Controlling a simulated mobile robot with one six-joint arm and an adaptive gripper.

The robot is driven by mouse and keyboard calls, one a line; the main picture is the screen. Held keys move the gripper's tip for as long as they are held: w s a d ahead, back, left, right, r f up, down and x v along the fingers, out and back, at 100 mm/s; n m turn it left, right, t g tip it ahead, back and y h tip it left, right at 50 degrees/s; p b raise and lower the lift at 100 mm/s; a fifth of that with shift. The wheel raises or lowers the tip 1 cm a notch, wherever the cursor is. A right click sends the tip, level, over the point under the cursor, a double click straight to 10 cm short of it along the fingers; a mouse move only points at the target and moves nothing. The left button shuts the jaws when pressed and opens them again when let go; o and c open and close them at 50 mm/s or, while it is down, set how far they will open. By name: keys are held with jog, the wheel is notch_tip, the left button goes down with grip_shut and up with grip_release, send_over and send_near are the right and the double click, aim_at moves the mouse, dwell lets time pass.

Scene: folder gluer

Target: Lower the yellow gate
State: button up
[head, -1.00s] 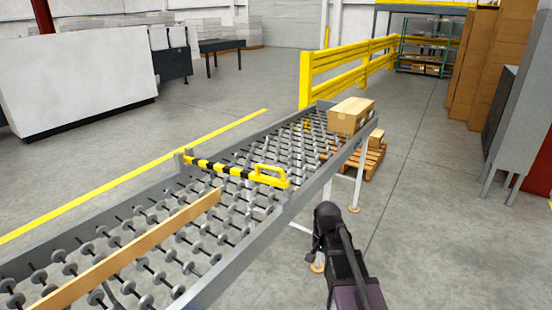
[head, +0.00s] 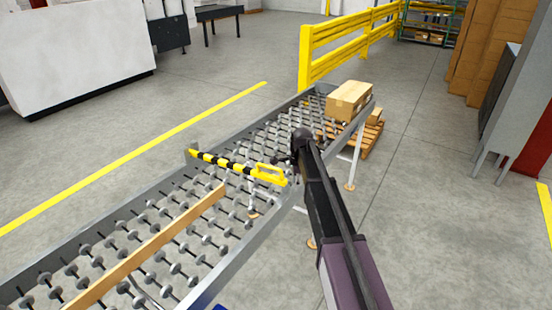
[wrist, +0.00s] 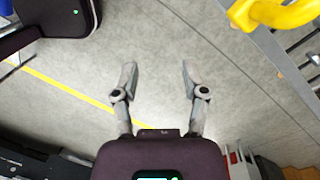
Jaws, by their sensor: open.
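The yellow gate is a black-and-yellow striped bar (head: 225,164) that spans the roller conveyor, with a yellow loop handle (head: 270,175) at its right end by the near rail. I cannot tell how high it stands above the rollers. In the wrist view a part of the yellow handle (wrist: 275,12) shows at the top right corner, cut by the edge. My gripper (wrist: 157,78) is open and empty, its two fingers apart over grey floor. The handle is off to the right of the fingers, not between them. In the head view my arm mostly hides the gripper.
The conveyor's metal rail (head: 250,238) runs along the near side. A wooden strip (head: 150,245) lies along the rollers. A cardboard box (head: 348,101) sits at the far end, near a pallet (head: 362,140). A yellow guard rail (head: 345,45) stands behind.

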jog(key=w+a+r+m+p, duration=0.2)
jog(key=w+r+m+p, duration=0.2)
jog(key=w+r+p, duration=0.1)
jog(key=w+a+r+m+p, duration=0.3)
jog(key=w+r+p, duration=0.3)
jog(key=w+r, duration=0.1)
jog(key=shift+w+a+r+m+g, duration=0.15)
jog(key=shift+a+r+m+g, duration=0.15)
jog(key=shift+a+r+m, duration=0.1)
jog(key=shift+d+f, duration=0.1)
jog(key=shift+f, duration=0.15)
jog(key=f+b, duration=0.4)
jog(key=s+a+f+b, duration=0.1)
jog(key=f+b, duration=0.3)
jog(key=b, duration=0.1)
jog(key=s+f+b, duration=0.1)
jog(key=f+b, duration=0.3)
jog(key=f, duration=0.1)
jog(key=shift+s+a+f, duration=0.1)
jog(key=shift+a, duration=0.15)
jog(key=shift+c, duration=0.2)
grip_shut()
